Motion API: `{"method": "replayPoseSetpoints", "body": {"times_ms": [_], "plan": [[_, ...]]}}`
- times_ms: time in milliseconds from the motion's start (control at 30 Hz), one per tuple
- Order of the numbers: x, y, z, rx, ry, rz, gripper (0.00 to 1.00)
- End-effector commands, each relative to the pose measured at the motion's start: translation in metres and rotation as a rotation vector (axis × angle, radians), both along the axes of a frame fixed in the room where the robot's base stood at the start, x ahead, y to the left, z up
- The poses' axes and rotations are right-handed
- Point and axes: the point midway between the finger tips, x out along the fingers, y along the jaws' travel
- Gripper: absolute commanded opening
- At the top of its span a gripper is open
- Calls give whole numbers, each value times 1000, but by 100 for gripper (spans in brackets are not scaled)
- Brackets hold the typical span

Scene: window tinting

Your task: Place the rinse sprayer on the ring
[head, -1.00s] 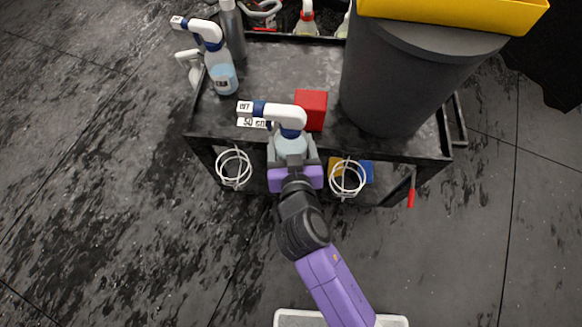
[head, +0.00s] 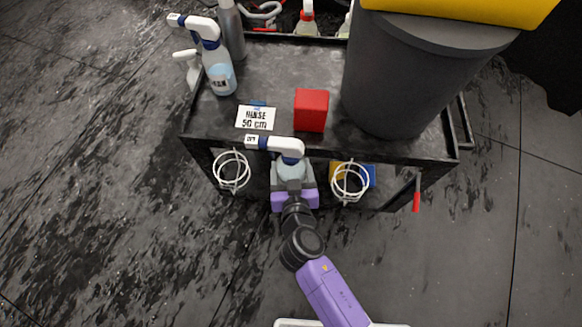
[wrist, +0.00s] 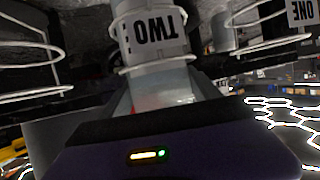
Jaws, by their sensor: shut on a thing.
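My gripper (head: 293,188) is shut on the rinse sprayer (head: 288,147), which has a white head, a blue-and-white nozzle pointing left and a pale bottle. The sprayer is upright at the cart's front edge, between two empty white wire rings, the left ring (head: 232,170) and the right ring (head: 350,182). In the wrist view, which is upside down, white wire loops (wrist: 152,66) cross a pale body by an inverted TWO label (wrist: 160,35). The middle ring is hidden in the head view. I cannot tell whether the bottle is fully seated in it.
The black cart (head: 275,75) carries a RINSE 50 cm card (head: 256,117), a red block (head: 311,110), another spray bottle (head: 218,70) and a large grey bin (head: 405,80). A red-handled tool (head: 416,200) hangs at the front right. A ONE label (wrist: 303,12) shows in the wrist view.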

Motion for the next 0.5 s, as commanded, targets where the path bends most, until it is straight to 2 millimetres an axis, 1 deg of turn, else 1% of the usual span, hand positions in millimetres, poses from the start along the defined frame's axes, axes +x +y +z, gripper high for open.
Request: {"method": "replayPoseSetpoints", "body": {"times_ms": [133,300,333,433,500], "plan": [[1,1,2,1,-3,1,3],[1,0,-2,1,-3,1,3],[0,0,-3,-1,0,0,73],[0,0,-2,-1,0,0,93],[0,1,-2,-1,0,1,93]]}}
